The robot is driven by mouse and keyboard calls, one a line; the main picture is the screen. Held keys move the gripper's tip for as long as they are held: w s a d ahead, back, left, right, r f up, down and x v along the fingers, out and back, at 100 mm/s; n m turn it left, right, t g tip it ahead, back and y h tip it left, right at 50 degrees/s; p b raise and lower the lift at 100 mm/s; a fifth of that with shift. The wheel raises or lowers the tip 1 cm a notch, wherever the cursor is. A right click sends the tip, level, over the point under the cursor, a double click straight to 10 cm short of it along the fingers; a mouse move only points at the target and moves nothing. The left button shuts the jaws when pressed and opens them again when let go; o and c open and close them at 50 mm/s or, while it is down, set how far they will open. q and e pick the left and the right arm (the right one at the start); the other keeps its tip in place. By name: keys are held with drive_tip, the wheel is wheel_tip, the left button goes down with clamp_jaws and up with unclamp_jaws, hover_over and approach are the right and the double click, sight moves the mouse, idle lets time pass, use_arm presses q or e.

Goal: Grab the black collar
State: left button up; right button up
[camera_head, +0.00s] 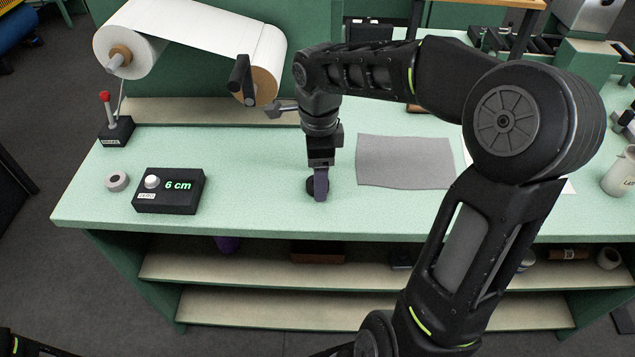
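A small dark round piece (311,187), which looks like the black collar, sits on the pale green tabletop near its front edge. My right gripper (320,194) points straight down at it, its purplish fingers overlapping it in the picture. The fingers hide part of the piece, and I cannot tell whether they touch it or are closed around it. My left gripper is not in view.
A black box reading "6 cm" (169,191), a grey ring (117,181) and a red-knobbed lever box (116,131) stand at the left. A paper roll (203,31) is mounted behind. A grey sheet (403,162) lies right of the gripper. Shelves (230,265) are below.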

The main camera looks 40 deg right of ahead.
drive_tip(key=shift+f, duration=0.7)
drive_tip(key=shift+c, duration=0.2)
drive_tip(key=c, duration=1.4)
